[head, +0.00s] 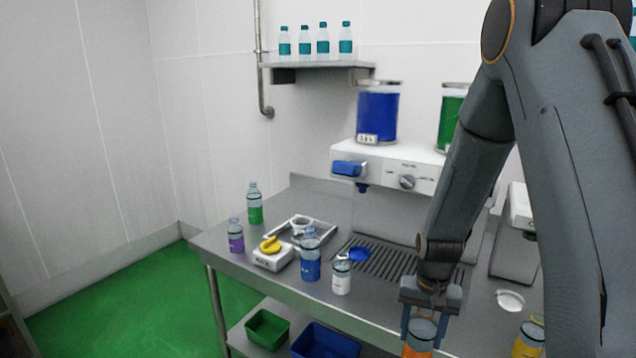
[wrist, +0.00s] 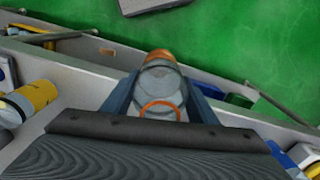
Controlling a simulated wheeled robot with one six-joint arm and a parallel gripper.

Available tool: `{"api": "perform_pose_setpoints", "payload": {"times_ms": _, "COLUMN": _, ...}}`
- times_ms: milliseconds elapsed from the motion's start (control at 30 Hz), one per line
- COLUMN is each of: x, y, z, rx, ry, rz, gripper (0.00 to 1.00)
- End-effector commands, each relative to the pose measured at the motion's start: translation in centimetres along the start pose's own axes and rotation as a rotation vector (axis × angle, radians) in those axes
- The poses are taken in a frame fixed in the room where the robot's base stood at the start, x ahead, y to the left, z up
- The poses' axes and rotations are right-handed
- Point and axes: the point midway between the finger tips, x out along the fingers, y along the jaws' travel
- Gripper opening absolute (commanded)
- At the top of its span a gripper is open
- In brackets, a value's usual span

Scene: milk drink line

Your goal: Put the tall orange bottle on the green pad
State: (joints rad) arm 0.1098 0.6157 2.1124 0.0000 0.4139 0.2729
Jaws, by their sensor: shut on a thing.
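My gripper (head: 421,318) is at the front edge of the steel counter, at the bottom of the head view. It is shut on the orange bottle (head: 417,351), which has a clear upper part and an orange label. The lower part of the bottle is cut off by the frame. In the wrist view the bottle (wrist: 161,82) sits between the two fingers, seen from above, with orange at its far end and an orange ring near its top. I cannot make out a green pad in either view.
A yellow-labelled bottle (head: 529,339) stands right of my gripper. White (head: 341,276), blue (head: 310,262), purple (head: 236,236) and green-labelled (head: 254,206) bottles stand left, around a small scale (head: 272,258). A green bin (head: 268,328) and a blue bin (head: 325,343) are below.

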Motion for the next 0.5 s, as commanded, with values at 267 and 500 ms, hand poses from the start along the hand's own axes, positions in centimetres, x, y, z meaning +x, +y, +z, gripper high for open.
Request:
{"api": "perform_pose_setpoints", "payload": {"times_ms": 267, "x": 5.4, "y": -4.8, "z": 2.2, "rx": -0.368, "ry": -0.004, "rz": 0.001, "gripper": 0.31}}
{"api": "perform_pose_setpoints", "payload": {"times_ms": 500, "x": 8.1, "y": -5.1, "z": 1.5, "rx": -0.386, "ry": 0.001, "rz": 0.000, "gripper": 0.31}}
